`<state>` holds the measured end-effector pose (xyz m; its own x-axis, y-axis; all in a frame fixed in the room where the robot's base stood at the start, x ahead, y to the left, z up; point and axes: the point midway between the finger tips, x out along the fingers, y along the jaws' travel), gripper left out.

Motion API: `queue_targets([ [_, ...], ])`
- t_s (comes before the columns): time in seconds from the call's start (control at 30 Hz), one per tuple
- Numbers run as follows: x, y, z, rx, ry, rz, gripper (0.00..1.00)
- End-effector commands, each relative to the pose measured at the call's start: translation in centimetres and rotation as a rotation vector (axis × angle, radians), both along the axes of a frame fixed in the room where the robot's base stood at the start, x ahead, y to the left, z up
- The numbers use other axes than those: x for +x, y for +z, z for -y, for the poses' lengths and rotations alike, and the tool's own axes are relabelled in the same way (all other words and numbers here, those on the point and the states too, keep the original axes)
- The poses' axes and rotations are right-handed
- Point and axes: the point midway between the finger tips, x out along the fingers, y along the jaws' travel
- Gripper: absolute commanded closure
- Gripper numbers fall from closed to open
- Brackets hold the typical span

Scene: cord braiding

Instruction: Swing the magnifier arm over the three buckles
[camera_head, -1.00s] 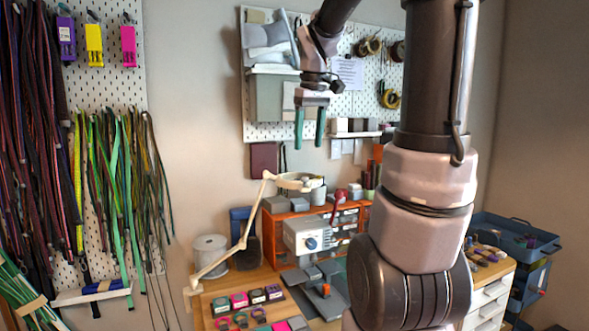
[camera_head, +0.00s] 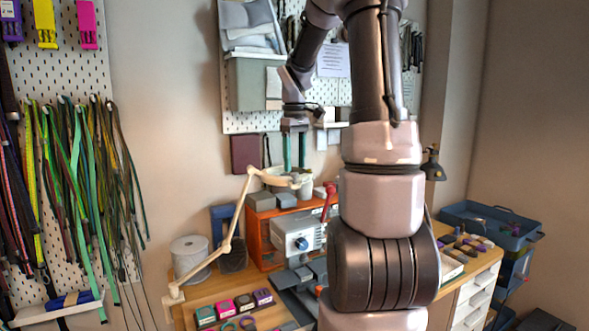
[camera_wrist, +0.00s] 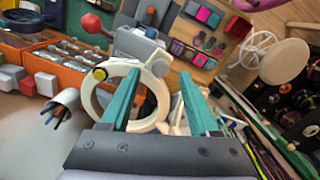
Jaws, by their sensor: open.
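The cream magnifier arm (camera_head: 230,242) rises from the left edge of the bench, bends, and ends in a ring-shaped head (camera_head: 273,180). My gripper (camera_head: 295,168) points down just above the ring, jaws apart and empty. In the wrist view, the ring (camera_wrist: 90,100) shows at the fingers (camera_wrist: 159,74); its right rim appears between them, the left finger crossing in front of its opening. I cannot tell whether they touch. Small rounded pieces that look like the buckles (camera_wrist: 209,43) lie on the bench near a row of coloured blocks; in the head view (camera_head: 230,325) they are partly cut off.
A grey machine (camera_head: 297,235) with a blue knob and a red-tipped lever stands close to the ring. Behind is an orange drawer unit (camera_head: 262,239). A white spool (camera_head: 190,258) stands left of the arm. My own arm hides the bench's right middle.

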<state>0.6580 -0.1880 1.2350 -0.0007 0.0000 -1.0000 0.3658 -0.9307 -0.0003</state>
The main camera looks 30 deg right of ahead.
Motion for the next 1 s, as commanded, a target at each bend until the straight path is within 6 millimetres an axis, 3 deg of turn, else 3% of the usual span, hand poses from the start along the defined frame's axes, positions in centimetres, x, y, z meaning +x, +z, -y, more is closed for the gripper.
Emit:
queue_targets([
  [0.2,0.0,-2.1,0.0,0.001,-0.002,-0.001,0.38],
  [0.5,0.0,-2.4,0.0,0.000,-0.002,0.001,0.38],
  [0.53,0.0,-2.4,0.0,0.000,-0.002,0.001,0.42],
  [0.6,0.0,-2.4,0.0,0.000,-0.002,0.001,0.69],
  [0.7,0.0,-2.4,0.0,0.000,-0.002,0.001,1.00],
  [1.0,0.0,-2.4,0.0,0.000,-0.001,0.001,1.00],
])
